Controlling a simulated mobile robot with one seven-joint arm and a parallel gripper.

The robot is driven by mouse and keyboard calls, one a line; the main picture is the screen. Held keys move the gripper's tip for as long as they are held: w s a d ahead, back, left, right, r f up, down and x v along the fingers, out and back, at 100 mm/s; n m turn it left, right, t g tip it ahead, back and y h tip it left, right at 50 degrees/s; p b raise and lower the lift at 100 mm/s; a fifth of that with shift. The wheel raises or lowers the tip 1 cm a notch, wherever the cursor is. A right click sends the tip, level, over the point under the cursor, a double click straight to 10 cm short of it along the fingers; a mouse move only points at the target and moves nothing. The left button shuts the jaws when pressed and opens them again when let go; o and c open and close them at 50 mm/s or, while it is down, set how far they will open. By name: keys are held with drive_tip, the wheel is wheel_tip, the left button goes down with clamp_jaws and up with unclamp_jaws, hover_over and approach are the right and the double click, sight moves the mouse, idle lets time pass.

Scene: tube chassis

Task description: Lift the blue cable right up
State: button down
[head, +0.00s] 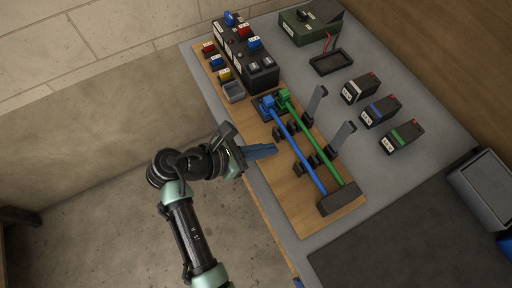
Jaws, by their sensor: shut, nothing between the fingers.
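The blue cable (302,155) lies along the wooden board (262,170). It runs from a blue plug (268,106) at its upper end down to a dark block (340,198). A green cable (318,142) runs beside it on the right, from a green plug (284,96) to the same block. My gripper (272,150) is shut and empty. Its blue-grey fingers point right, over the left part of the board, to the left of the blue cable and apart from it in the picture. Its height above the board is hard to tell.
Several small dark clips stand near the cables, and two upright grey levers (317,101) (342,137) stand right of them. A black box row (245,58) with coloured switches is at the board's upper end. Several labelled modules (380,110) sit on the grey table (425,130). A grey bin (485,185) is far right.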

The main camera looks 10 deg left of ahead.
sight(280, 152)
drive_tip(key=x, duration=0.5)
drive_tip(key=shift+a, duration=0.1)
drive_tip(key=shift+r, duration=0.15)
drive_tip(key=shift+r+m+t+y+p, duration=0.3)
drive_tip(key=shift+r+m+t+p, duration=0.15)
drive_tip(key=shift+r+p, duration=1.2)
wheel_tip(280, 152, up, 8)
drive_tip(key=s+d+m+t+y+p, duration=0.1)
drive_tip(key=s+d+m+t+p, duration=0.1)
drive_tip(key=p, duration=0.7)
drive_tip(key=shift+s+f+m+t, duration=0.25)
drive_tip(key=shift+s+m+t, duration=0.15)
drive_tip(key=shift+m, duration=0.15)
drive_tip(key=shift+d, duration=0.1)
